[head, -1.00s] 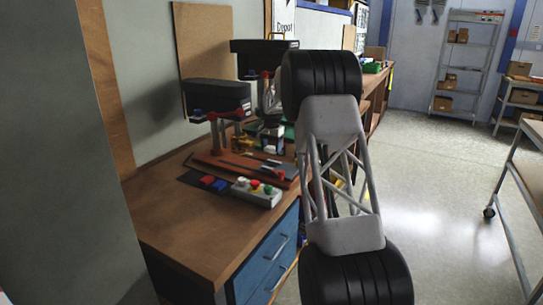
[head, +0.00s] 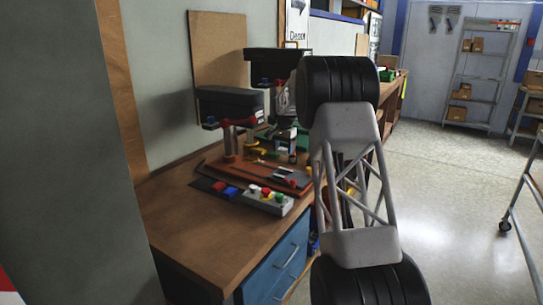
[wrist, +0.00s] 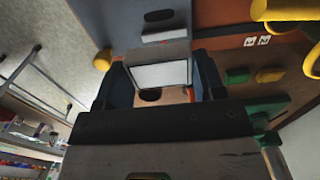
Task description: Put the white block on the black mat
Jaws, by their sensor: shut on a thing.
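In the wrist view my gripper (wrist: 160,82) is shut on the white block (wrist: 160,75), whose pale face shows between two dark blue fingers. In the head view my own arm stands in front of the bench; I cannot make out the gripper or the white block there. The black mat (head: 201,184) looks like the flat dark patch on the wooden bench, at the left of the tool base. A red piece (head: 218,186) and a blue piece (head: 231,191) lie at its right side.
A pale box with coloured buttons (head: 265,201) sits at the bench's front edge. Drill-press-like machines with black heads (head: 230,103) stand behind the mat on a reddish base (head: 262,173). Bare bench top (head: 190,225) lies in front. A grey wall (head: 60,150) stands at the left.

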